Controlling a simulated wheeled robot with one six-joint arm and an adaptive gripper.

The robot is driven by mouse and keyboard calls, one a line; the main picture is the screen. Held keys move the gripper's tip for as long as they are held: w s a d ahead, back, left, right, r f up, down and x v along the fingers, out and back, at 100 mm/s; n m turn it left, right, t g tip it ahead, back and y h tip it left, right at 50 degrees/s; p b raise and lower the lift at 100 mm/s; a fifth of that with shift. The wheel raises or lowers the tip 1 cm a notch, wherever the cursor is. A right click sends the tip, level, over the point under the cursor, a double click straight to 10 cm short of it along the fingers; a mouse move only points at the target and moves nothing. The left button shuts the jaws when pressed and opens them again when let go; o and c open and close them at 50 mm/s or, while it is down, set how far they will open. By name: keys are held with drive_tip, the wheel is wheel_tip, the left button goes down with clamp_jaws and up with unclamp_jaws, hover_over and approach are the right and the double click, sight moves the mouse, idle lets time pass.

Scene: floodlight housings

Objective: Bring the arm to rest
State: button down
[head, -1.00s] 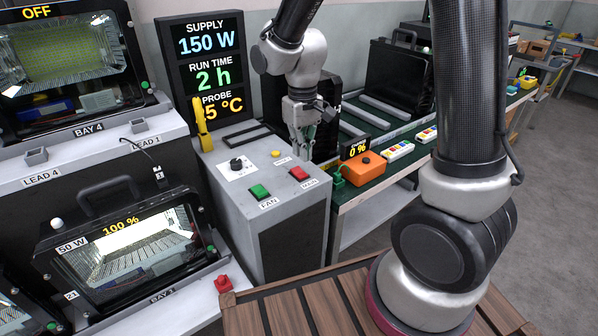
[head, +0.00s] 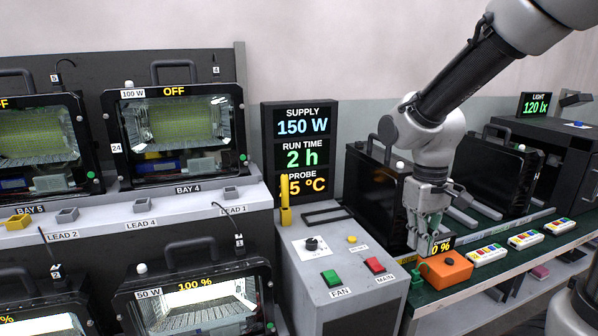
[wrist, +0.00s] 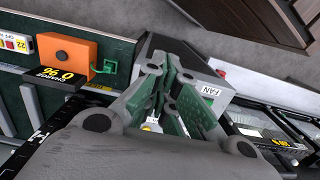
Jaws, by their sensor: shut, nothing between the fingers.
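My gripper (head: 428,240) is shut and empty in the head view. It points down in front of a black floodlight housing, above the left end of the green bench (head: 485,258), and appears close to the orange box (head: 446,271). In the wrist view my gripper (wrist: 172,62) shows its green-padded fingers together at the tips, with nothing between them. The orange box also shows in the wrist view (wrist: 68,52), to the left of the fingers. My arm reaches down from the upper right of the head view.
The grey control box (head: 343,285) with green FAN and red MAIN buttons stands left of my gripper. The supply display (head: 301,150) rises behind it. Several white colour-marked cases (head: 524,240) lie along the bench to the right.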

drive_tip(key=s+d+r+m+t, duration=0.3)
drive_tip(key=s+d+r+t, duration=0.2)
drive_tip(key=s+d+r, duration=0.4)
wheel_tip(320, 180, up, 2)
drive_tip(key=shift+s+d+r, duration=0.1)
drive_tip(key=shift+s+d, duration=0.25)
drive_tip(key=shift+s, duration=0.7)
